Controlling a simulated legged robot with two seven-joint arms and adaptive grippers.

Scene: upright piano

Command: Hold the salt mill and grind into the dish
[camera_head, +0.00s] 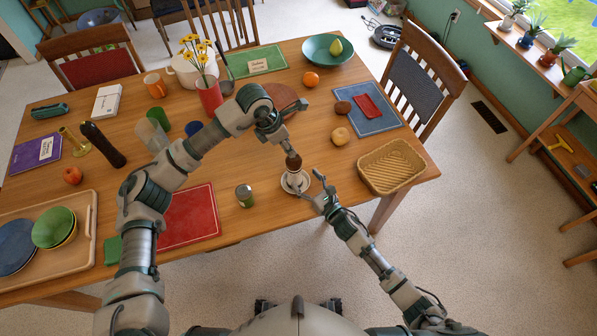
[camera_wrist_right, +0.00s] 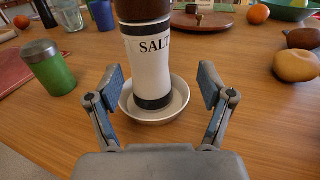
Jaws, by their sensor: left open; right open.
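The salt mill (camera_head: 294,164) has a dark brown top and a white body marked SALT (camera_wrist_right: 155,60). It is upright, with its base within the rim of the small white dish (camera_wrist_right: 179,107); I cannot tell whether it touches the dish's bottom. The dish also shows in the head view (camera_head: 305,186). My left gripper (camera_head: 281,137) is open just above the mill's top; its fingertips are hard to make out. My right gripper (camera_head: 314,187) is open at the near right of the mill.
A green jar with a grey lid (camera_head: 244,195) stands left of the dish. A wicker basket (camera_head: 392,165) is to the right, and a yellow round fruit (camera_head: 340,136) lies behind. A red mat (camera_head: 190,218) lies at left. Bare tabletop surrounds the dish.

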